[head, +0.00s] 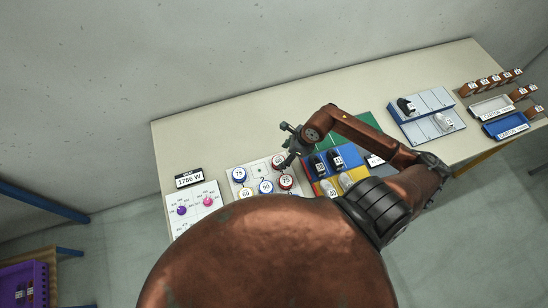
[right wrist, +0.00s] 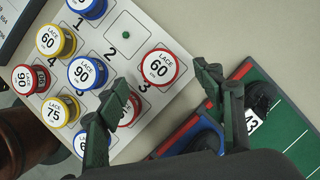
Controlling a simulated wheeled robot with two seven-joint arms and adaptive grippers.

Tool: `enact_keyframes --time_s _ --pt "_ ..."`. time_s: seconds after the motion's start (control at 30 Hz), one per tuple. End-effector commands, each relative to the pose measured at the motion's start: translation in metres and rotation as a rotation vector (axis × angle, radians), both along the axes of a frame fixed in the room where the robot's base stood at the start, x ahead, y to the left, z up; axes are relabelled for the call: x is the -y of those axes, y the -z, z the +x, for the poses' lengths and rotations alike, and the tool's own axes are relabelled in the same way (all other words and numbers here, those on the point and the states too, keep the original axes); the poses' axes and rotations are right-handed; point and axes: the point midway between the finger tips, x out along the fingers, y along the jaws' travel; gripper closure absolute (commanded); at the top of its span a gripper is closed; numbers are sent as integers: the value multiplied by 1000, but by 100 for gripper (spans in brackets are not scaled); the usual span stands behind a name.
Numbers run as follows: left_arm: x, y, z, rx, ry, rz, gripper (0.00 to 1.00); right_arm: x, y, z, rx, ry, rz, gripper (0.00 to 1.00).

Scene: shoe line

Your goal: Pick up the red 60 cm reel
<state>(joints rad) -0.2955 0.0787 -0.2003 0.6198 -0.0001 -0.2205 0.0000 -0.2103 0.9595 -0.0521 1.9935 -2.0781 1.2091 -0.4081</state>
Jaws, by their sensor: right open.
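The red 60 reel (right wrist: 158,66) sits at position 3 on the white reel board (right wrist: 188,62) in the right wrist view. In the head view the red reel (head: 278,160) is at the board's far right corner, partly behind my gripper. My right gripper (right wrist: 157,86) is open and empty, its fingertips on either side of the reel in the picture. Whether they are level with it or above it, I cannot tell. In the head view the gripper (head: 290,144) is over that corner. My left gripper is not in view.
A blue 90 reel (right wrist: 85,72), a yellow 60 reel (right wrist: 52,40) and a red reel (right wrist: 128,110) sit nearby with several others. Position 2 is empty. A green mat (right wrist: 290,125) and shoes (head: 337,158) lie to the right. The table's back strip (head: 240,115) is clear.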

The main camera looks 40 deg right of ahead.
Motion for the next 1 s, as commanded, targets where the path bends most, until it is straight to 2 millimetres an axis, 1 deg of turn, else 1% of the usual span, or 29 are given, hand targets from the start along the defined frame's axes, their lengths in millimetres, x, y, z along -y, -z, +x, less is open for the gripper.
enact_keyframes --time_s 0.03,0.1,0.23,0.37,0.43,0.53,0.63,0.8,1.0 --pt "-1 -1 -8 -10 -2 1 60 -2 5 1 -2 2 4 39" --pt "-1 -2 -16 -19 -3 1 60 -4 12 4 -1 2 4 39" --pt "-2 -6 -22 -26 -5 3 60 -7 23 8 -1 4 7 39" --pt "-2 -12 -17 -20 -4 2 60 -11 41 13 -2 5 8 39" --pt "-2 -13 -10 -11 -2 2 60 -13 51 15 -3 5 8 39" --pt "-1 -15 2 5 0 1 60 -15 60 18 -1 3 5 39" --pt "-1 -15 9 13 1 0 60 -16 64 19 -1 3 5 39" --pt "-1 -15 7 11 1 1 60 -16 64 19 0 2 4 39" --pt "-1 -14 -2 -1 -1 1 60 -16 64 19 -1 3 5 52"
